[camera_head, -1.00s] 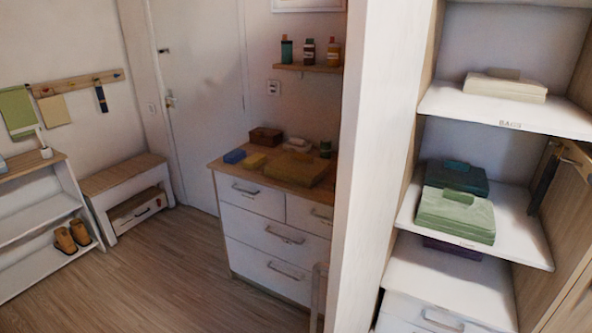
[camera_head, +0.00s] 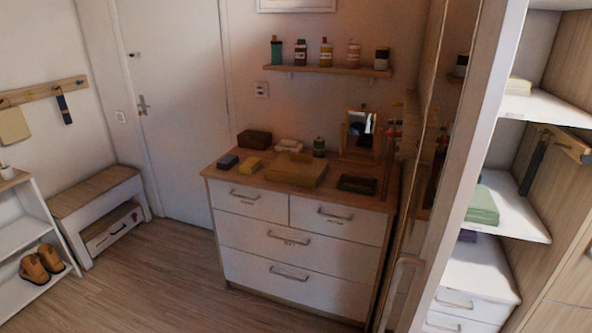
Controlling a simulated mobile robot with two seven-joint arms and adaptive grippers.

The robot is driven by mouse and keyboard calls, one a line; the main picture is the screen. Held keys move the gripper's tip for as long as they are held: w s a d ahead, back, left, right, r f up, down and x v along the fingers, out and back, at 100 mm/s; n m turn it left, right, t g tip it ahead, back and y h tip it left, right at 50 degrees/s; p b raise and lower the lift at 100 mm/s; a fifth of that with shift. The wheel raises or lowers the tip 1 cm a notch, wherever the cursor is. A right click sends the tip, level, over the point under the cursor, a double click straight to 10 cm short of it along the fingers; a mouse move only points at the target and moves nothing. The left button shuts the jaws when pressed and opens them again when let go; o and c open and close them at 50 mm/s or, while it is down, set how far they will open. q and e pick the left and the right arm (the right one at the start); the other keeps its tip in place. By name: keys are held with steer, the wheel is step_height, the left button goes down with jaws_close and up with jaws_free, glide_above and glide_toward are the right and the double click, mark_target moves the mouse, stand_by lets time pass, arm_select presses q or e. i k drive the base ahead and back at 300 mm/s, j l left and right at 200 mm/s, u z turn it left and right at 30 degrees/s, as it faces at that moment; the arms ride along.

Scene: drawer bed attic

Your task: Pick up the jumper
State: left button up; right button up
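I cannot tell for sure which thing is the jumper. A folded mustard-yellow cloth-like stack (camera_head: 295,170) lies on the wooden top of the white chest of drawers (camera_head: 290,236). A folded green textile (camera_head: 482,206) lies on the middle shelf of the open wardrobe at the right, partly hidden by the wardrobe's edge. A cream folded item (camera_head: 518,86) is on the shelf above, also partly hidden. The chest's drawers look shut. Neither of my grippers shows in the head view.
The chest top also holds a brown box (camera_head: 254,139), a small yellow item (camera_head: 249,165), a dark tray (camera_head: 357,183) and a mirror (camera_head: 360,131). A bench (camera_head: 97,192) and a shoe rack (camera_head: 22,235) stand at left. The wooden floor (camera_head: 165,280) before the chest is clear.

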mark_target(298, 169)
steer(key=i+j+z, duration=0.3)
steer(key=j, duration=0.35)
steer(key=i+j+z, duration=0.15)
steer(key=j, duration=0.2)
steer(key=i+j+z, duration=0.5)
steer(key=i+j, duration=0.35)
